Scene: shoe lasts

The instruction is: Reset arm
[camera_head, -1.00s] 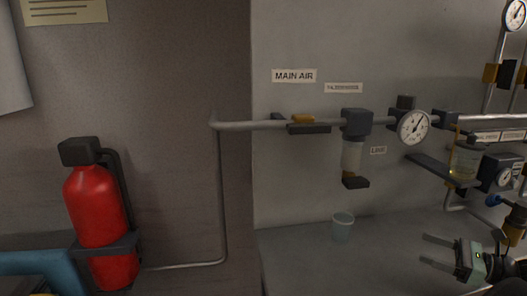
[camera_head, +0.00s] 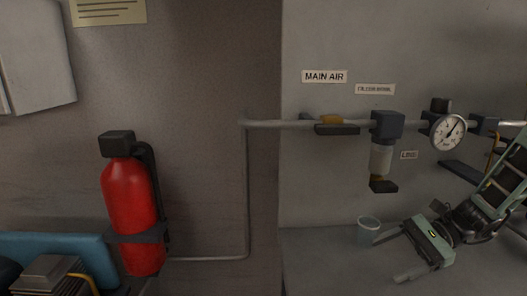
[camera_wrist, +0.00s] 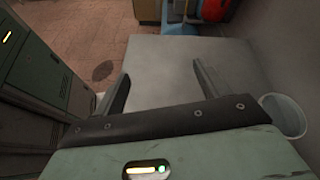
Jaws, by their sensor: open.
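My gripper (camera_head: 392,257) is at the lower right of the head view, above the grey bench top, with its two fingers apart and nothing between them. The wrist view also shows my gripper (camera_wrist: 160,82) open and empty over the grey surface. A small clear cup (camera_head: 368,231) stands upright on the bench, just behind and left of the upper finger in the head view. The cup also shows at the right edge of the wrist view (camera_wrist: 285,116), beside the gripper and outside its fingers.
A pipe (camera_head: 280,124) runs along the wall with a filter bowl (camera_head: 381,160) and a pressure gauge (camera_head: 449,132) above the bench. A red extinguisher (camera_head: 130,205) hangs at the left. The bench (camera_head: 320,262) left of the cup is clear. Green cabinets (camera_wrist: 45,75) stand left in the wrist view.

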